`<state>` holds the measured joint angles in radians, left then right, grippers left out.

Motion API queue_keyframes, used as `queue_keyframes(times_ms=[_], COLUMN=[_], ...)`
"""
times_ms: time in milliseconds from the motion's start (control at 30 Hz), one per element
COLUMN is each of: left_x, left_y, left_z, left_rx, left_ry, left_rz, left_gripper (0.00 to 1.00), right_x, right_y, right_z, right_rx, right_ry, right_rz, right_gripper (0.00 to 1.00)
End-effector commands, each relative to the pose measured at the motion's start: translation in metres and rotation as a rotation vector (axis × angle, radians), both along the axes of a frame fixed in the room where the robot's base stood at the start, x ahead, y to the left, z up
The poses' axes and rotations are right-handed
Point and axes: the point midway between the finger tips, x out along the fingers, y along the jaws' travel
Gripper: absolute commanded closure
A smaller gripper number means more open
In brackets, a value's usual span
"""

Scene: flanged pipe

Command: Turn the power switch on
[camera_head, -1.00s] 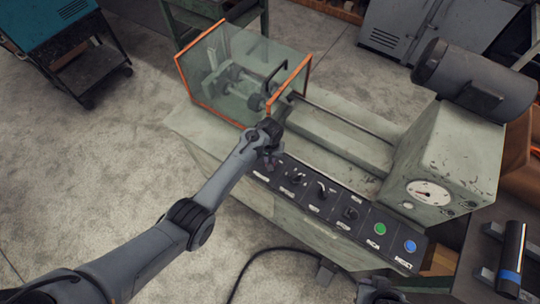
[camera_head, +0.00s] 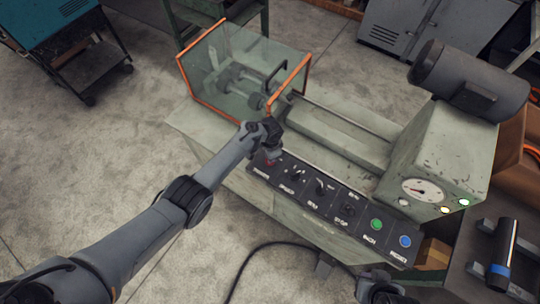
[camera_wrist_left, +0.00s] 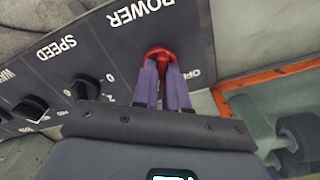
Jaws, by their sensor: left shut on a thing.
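The red power switch (camera_wrist_left: 159,52) sits on the dark control panel (camera_wrist_left: 115,50) under the word POWER, which reads upside down in the left wrist view. My left gripper (camera_wrist_left: 165,75) is shut on the switch, its two purple-grey fingers on either side of the red knob. In the head view the left gripper (camera_head: 270,158) is at the left end of the panel and hides most of the switch. Part of my right gripper (camera_head: 380,291) shows at the bottom edge, away from the panel; its fingers cannot be made out.
Dark knobs (camera_head: 321,186), a green button (camera_head: 376,224) and a blue button (camera_head: 405,241) line the panel. An orange-edged clear guard (camera_head: 240,70) stands behind my left gripper. The headstock has a gauge (camera_head: 422,190) and lit white lamps (camera_head: 464,202).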

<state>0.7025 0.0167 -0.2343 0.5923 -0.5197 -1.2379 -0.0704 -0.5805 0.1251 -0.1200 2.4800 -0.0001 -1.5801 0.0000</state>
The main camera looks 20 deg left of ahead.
Motion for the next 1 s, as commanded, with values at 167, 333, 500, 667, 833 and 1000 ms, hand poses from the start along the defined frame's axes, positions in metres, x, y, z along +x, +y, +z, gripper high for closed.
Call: queue_keyframes(times_ms=[167, 333, 500, 667, 833, 1000], left_x=[0.0001, 0.0006, 0.0004, 0.0002, 0.0001, 0.0001], left_y=[0.0004, 0.0004, 0.0004, 0.0002, 0.0001, 0.0], left_z=[0.0001, 0.0005, 0.0004, 0.0002, 0.0002, 0.0002], left_rx=[0.001, 0.001, 0.001, 0.0, 0.0, 0.0], left_ry=[0.001, -0.001, -0.001, 0.0, 0.0, 0.0], left_rz=[-0.125, -0.208, -0.253, -0.272, -0.276, -0.276], left_gripper=[1.0, 1.0, 1.0, 1.0, 1.0, 1.0], right_x=[0.0001, 0.0001, 0.0002, 0.0002, 0.0002, 0.0001], right_y=[0.001, 0.0018, 0.0021, 0.0021, 0.0018, 0.0008], right_z=[-0.0002, -0.0005, -0.0006, -0.0006, -0.0007, -0.0009], right_rx=[0.004, 0.008, 0.009, 0.009, 0.008, 0.003], right_ry=[0.0, 0.0, 0.0, 0.0, 0.0, -0.001], right_rz=[-0.003, -0.005, -0.005, -0.005, -0.005, -0.002], right_gripper=[1.0, 1.0, 1.0, 1.0, 1.0, 1.0])
